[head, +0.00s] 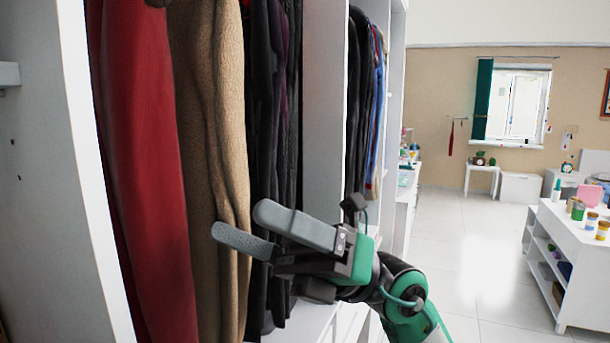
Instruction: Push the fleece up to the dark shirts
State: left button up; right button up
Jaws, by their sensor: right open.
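The fleece (212,130) appears to be the tan, thick, soft-textured garment hanging in the left wardrobe bay. The dark shirts (265,120) hang just to its right, black and grey with some purple. The fleece's right edge looks close against them, though any gap is hard to judge. My right gripper (240,222) reaches in from the lower right. Its two grey fingers are apart and point left, with the tips in front of the fleece's right edge. Nothing shows between them. I cannot tell whether a finger touches the cloth. My left gripper is not in view.
A red garment (145,150) hangs left of the fleece, beside the white side panel (50,200). A white divider (323,100) separates the dark shirts from another bay of hanging clothes (366,100). Open floor (460,240) and a white shelf unit (560,240) lie to the right.

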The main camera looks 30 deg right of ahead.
jog(key=n+h, duration=0.1)
jog(key=h, duration=0.1)
jog(key=m+t+h, duration=0.3)
jog(key=t+h, duration=0.7)
jog(key=h, duration=0.2)
send_near(214, 165)
jog(key=w+d, duration=0.1)
jog(key=d, duration=0.2)
jog(key=p+x, duration=0.2)
jog(key=x, duration=0.2)
jog(key=p+x, duration=0.2)
jog(key=x, duration=0.2)
jog(key=p+x, duration=0.2)
jog(key=x, duration=0.2)
jog(key=shift+w+a+f, duration=0.2)
jog(key=shift+a+f, duration=0.05)
jog(key=shift+f, duration=0.05)
jog(key=shift+w+a+f, duration=0.1)
jog(key=shift+w+a, duration=0.2)
jog(key=shift+w, duration=0.15)
jog(key=c, duration=1.5)
jog(key=shift+d, duration=0.1)
